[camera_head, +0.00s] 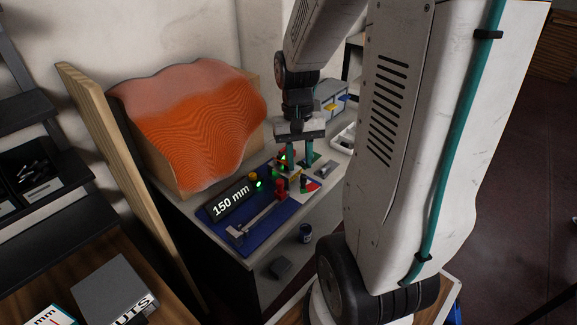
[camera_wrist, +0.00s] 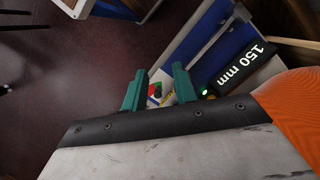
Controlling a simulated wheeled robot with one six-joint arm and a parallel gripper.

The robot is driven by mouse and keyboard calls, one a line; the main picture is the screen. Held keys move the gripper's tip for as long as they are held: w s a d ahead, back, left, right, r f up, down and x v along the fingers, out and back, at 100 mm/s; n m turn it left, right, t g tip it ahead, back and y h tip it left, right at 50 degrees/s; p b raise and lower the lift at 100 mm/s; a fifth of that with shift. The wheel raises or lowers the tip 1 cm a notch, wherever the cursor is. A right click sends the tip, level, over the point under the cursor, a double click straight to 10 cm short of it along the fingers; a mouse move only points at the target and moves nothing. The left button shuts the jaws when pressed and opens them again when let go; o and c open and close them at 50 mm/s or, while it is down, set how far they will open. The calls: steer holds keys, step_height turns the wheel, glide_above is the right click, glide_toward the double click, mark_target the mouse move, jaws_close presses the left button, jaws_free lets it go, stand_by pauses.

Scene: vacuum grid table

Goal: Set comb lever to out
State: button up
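A blue panel (camera_head: 257,222) on the bench carries a black display reading "150 mm" (camera_head: 230,200). On it are a lit green light (camera_head: 258,185), a yellow knob (camera_head: 253,176), a red upright part (camera_head: 280,188) and a long grey bar (camera_head: 258,217). I cannot tell for sure which part is the comb lever. My gripper (camera_head: 301,160) points down over the panel's far end, its two teal fingers apart. In the wrist view my gripper (camera_wrist: 159,88) is open, with small red, green and yellow parts (camera_wrist: 156,93) below, between the fingers. No contact is discernible.
A wavy orange block (camera_head: 190,120) stands behind the panel, close to its back edge. A wooden plank (camera_head: 120,170) leans at left. Grey boxes (camera_head: 330,95) stand at the back right.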

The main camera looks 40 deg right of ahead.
mark_target(304, 176)
steer(key=w+d+f+m, duration=0.1)
steer(key=w+d+f, duration=0.1)
steer(key=d, duration=0.1)
steer(key=w+d+f+t, duration=0.1)
steer(key=d+f, duration=0.1)
steer(key=w+d+f+m, duration=0.1)
steer(key=w+d+f, duration=0.1)
steer(key=d+f, duration=0.1)
steer(key=shift+w+d+f+m+t+h, duration=0.1)
steer(key=shift+w+d+m+t+h, duration=0.2)
steer(key=shift+d, duration=0.05)
steer(key=shift+w+d, duration=0.2)
steer(key=shift+w, duration=0.1)
step_height(304, 176, down, 8)
steer(key=shift+r, duration=0.2)
jaws_close()
